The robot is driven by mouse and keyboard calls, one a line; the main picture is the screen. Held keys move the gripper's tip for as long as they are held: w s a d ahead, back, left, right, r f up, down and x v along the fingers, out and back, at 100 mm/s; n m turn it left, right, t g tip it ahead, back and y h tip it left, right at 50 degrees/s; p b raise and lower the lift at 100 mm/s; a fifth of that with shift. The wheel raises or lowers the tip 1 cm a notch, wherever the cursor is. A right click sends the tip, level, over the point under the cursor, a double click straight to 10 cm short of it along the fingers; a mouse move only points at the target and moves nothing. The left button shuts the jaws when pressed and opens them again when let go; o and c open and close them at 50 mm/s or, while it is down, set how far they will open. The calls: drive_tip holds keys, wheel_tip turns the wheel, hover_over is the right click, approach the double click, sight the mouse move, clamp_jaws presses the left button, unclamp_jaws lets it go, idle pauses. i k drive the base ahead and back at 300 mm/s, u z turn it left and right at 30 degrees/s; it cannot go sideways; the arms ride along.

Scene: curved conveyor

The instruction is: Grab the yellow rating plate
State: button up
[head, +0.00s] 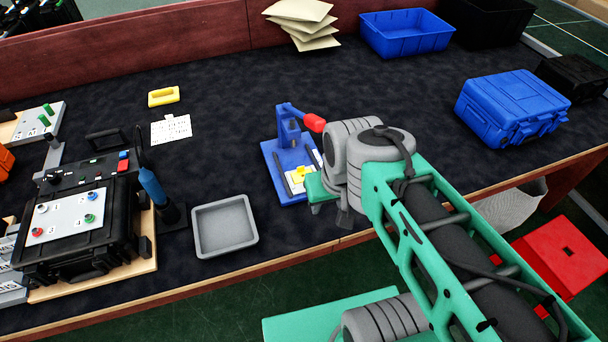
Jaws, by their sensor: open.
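A yellow plate-like piece with a slot (163,96) lies flat on the dark table mat at the back left. A smaller yellow piece (300,174) lies on a white plate in the blue press fixture (290,150), which has a red-tipped lever. I cannot tell for certain which of the two is the rating plate. My gripper (328,208) is just right of the blue fixture, close to its lower right side. It is open, its fingers are partly hidden by my arm, and no held thing shows.
A grey tray (224,226) stands left of the fixture. A black control box (78,230) is at the left. A white label sheet (171,130) lies below the slotted yellow piece. A blue case (512,108) and blue bin (406,34) stand right. The middle mat is mostly clear.

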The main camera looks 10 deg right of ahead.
sight(298, 177)
drive_tip(key=z, duration=0.55)
drive_tip(key=k, duration=1.3)
drive_tip(key=u, duration=0.15)
drive_tip(key=i, duration=0.55)
drive_tip(key=u, duration=1)
drive_tip(key=i, duration=0.65)
drive_tip(key=u, duration=0.15)
